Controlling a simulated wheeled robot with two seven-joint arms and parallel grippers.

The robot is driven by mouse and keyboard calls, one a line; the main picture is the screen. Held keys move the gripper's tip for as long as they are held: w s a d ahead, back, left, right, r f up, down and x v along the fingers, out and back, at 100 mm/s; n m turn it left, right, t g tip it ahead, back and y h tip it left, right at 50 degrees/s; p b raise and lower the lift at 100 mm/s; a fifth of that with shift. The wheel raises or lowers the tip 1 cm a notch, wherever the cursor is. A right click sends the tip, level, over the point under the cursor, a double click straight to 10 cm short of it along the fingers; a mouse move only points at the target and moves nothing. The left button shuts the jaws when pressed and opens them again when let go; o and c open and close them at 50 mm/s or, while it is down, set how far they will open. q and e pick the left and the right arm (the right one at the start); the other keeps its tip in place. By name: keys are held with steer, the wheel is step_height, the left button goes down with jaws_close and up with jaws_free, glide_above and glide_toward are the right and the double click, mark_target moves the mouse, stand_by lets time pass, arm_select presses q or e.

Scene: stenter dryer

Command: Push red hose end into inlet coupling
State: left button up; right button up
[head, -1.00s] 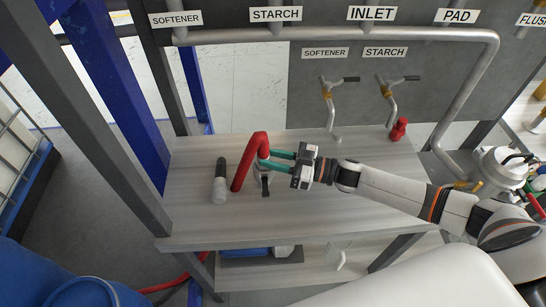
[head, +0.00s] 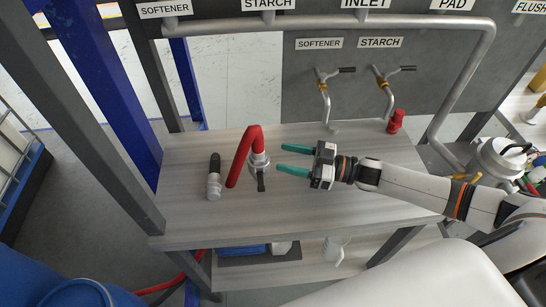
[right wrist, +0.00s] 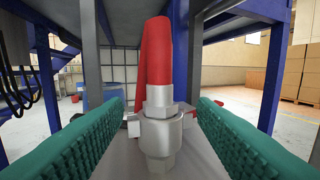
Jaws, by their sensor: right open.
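The red hose (head: 243,152) arches above the table, and its metal-tipped end (right wrist: 158,96) points down. The end meets the top of the metal inlet coupling (right wrist: 161,134), upright and in line with it. In the head view the coupling (head: 259,160) stands on the table with a dark lever at its front. I cannot tell how deep the end sits. My right gripper (head: 288,161) is open and empty, to the right of the coupling and apart from it. In the right wrist view, hose and coupling show between the green fingers. My left gripper is out of view.
A red part (head: 396,121) sits at the back right. Softener and starch taps (head: 323,95) rise behind. The table's front middle is clear.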

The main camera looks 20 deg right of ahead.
steer(key=b+v, duration=0.1)
steer(key=v, duration=0.5)
steer(key=shift+d, duration=0.15)
steer(key=shift+r, duration=0.1)
